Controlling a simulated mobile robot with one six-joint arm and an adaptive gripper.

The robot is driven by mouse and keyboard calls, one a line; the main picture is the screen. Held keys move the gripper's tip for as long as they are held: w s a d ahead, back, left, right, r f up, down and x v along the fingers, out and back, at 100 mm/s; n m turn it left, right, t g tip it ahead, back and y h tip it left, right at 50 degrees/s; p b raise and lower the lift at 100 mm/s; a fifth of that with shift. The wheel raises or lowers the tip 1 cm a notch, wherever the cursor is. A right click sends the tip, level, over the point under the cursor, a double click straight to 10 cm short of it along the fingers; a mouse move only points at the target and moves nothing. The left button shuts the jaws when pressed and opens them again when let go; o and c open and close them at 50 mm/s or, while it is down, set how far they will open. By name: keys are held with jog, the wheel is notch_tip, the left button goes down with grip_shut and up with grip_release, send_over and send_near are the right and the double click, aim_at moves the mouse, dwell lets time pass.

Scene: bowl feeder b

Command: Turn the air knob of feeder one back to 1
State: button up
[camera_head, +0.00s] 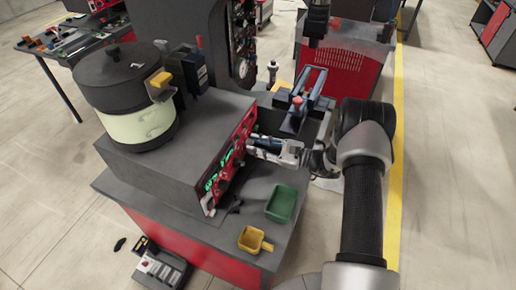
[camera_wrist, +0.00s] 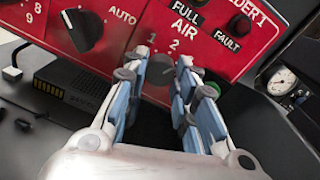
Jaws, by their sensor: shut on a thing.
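The red control panel (camera_head: 232,158) is on the front side of the feeder's grey housing. In the wrist view, the dark air knob (camera_wrist: 161,70) sits below the word AIR and the marks 1 and 2. My gripper (camera_wrist: 165,62) reaches the panel with one finger on each side of this knob and is shut on it. The fingers hide much of the knob, so I cannot tell exactly where its pointer stands. In the head view, my gripper (camera_head: 250,143) is at the panel's far end, and the knob is hidden there.
Another dark knob (camera_wrist: 82,30) marked AUTO is left of the air knob. A green button (camera_wrist: 198,72) and a pressure gauge (camera_wrist: 282,80) are to the right. A green bin (camera_head: 282,204) and a yellow scoop-like bin (camera_head: 251,239) stand on the bench below the panel.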

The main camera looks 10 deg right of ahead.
jog(key=shift+s+n+t+h+b, duration=0.15)
jog(key=shift+n+h+b, duration=0.1)
jog(key=shift+n+b, duration=2.75)
jog(key=shift+w+n+t+h+b, duration=0.2)
jog(key=shift+n+b, duration=1.95)
jog(key=shift+n, duration=1.65)
jog(key=o, duration=1.1)
jog(key=shift+c, duration=0.2)
jog(key=shift+s, duration=0.2)
jog(key=v, duration=1.2)
